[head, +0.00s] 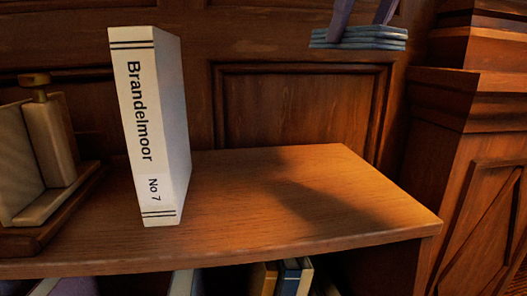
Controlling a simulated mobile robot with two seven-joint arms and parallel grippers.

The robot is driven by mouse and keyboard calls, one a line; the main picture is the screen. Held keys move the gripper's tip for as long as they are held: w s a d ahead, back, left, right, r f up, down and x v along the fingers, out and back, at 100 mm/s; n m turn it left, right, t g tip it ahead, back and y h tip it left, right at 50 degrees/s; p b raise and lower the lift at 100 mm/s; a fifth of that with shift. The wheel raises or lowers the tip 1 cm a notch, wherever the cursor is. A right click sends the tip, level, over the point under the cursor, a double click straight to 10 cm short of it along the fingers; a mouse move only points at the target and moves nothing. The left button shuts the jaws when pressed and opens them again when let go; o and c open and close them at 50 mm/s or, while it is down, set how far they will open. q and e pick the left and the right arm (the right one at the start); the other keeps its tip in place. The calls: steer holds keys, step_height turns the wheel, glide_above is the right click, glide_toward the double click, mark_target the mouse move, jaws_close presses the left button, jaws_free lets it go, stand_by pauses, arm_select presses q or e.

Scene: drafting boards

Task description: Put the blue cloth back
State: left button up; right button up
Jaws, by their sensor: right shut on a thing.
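The blue cloth (358,42), folded into a flat stack of layers, shows at the top of the head view, right of the middle. My right gripper (356,28), with purple fingers, comes in from the top edge and is shut on the cloth. The cloth appears held up above the wooden shelf top (250,190), with a dark shadow on the wood below. The rest of the right gripper is cut off by the frame. My left gripper is not in view.
A white book (148,130) marked "Brandelmoor No 7" stands upright on the shelf top. A wooden book stand (50,200) with pale books is at the left. Several books (288,275) sit below. A carved wooden pillar (470,130) rises at the right. The shelf top's right part is bare.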

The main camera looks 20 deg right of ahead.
steer(key=b, duration=0.3)
glide_above(335, 178)
steer(key=s, duration=0.2)
step_height(335, 178, down, 14)
steer(key=shift+w+f, duration=0.1)
steer(key=shift+w, duration=0.05)
step_height(335, 178, down, 5)
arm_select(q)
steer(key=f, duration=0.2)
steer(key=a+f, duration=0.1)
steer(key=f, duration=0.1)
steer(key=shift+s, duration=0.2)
arm_select(e)
steer(key=shift+w+d, duration=0.1)
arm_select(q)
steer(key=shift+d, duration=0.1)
arm_select(e)
steer(key=o, duration=1.1)
arm_select(q)
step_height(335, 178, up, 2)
steer(key=shift+p, duration=0.8)
arm_select(e)
steer(key=v, duration=1.2)
